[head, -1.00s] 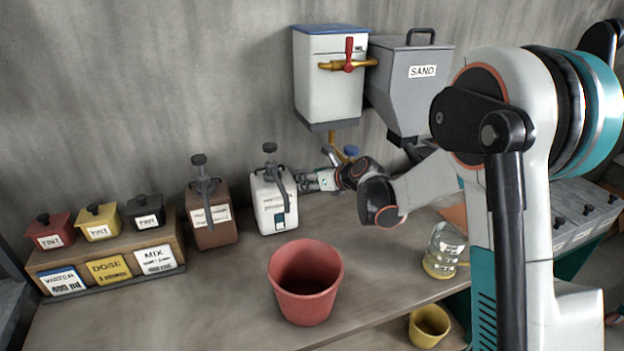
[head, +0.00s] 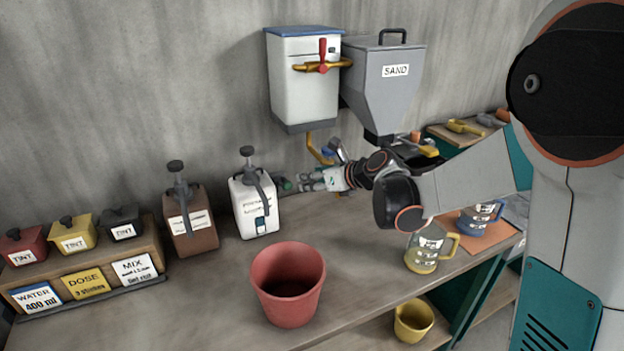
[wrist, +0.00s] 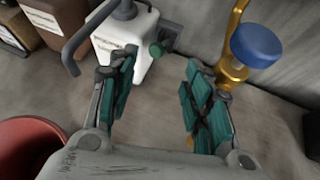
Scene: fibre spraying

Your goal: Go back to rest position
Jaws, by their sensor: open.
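My gripper (head: 312,181) is over the bench (head: 220,290), to the right of the white pump bottle (head: 256,208) and below the tap of the wall-mounted white tank (head: 304,85). In the wrist view my gripper (wrist: 155,95) is open, its two teal-padded fingers apart with nothing between them. The white bottle (wrist: 125,45) lies just beyond the left finger, with a small green knob near it. A blue knob (wrist: 257,45) on a brass pipe shows beyond the right finger.
A red bucket (head: 288,288) stands at the front of the bench. A brown pump bottle (head: 189,225) and tint boxes (head: 74,235) are on the left. A yellow-based jug (head: 422,252) and a blue-based jug (head: 480,218) stand right. The grey sand hopper (head: 382,85) hangs above.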

